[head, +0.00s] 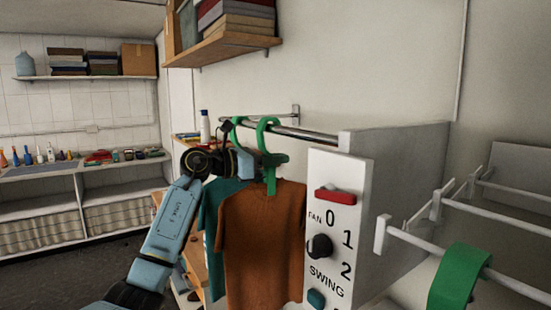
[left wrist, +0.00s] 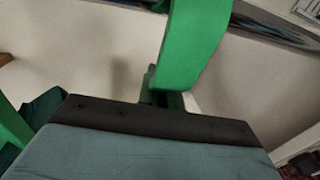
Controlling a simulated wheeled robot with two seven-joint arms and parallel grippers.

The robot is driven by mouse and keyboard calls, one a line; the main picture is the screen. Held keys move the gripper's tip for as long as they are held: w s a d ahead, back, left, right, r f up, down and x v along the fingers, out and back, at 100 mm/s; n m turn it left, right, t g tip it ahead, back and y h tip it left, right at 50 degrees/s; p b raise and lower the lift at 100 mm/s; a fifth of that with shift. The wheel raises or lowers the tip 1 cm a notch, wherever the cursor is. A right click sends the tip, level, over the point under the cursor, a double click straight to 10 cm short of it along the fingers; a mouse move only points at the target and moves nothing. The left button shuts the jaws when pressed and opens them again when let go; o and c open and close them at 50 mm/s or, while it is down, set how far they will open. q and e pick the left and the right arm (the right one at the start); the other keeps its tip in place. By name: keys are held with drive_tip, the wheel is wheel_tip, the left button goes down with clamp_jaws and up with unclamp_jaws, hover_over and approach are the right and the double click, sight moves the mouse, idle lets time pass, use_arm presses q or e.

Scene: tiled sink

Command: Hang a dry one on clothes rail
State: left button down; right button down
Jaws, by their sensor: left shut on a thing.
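An orange-brown shirt (head: 262,245) hangs from a green hanger (head: 268,150) on the metal clothes rail (head: 285,130). A teal shirt (head: 215,210) hangs behind it on a second green hanger (head: 238,128). My left gripper (head: 262,165) is at the front hanger, just under its hook, and is shut on it. In the left wrist view the green hanger (left wrist: 190,50) rises from beyond the gripper's dark front edge. The fingertips are mostly hidden. The right gripper is not in view.
A white panel (head: 335,225) with a red switch and knobs stands right of the shirts. A white rack (head: 460,255) with a green band (head: 458,280) is at the right. A wooden shelf (head: 225,47) hangs above. A counter (head: 80,168) with bottles stands far left.

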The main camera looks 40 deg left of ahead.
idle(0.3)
use_arm(q)
drive_tip(key=c, duration=1.5)
unclamp_jaws()
drive_tip(key=shift+f, duration=0.1)
drive_tip(key=b+v, duration=0.5)
drive_tip(key=v, duration=0.8)
drive_tip(key=shift+s, duration=0.25)
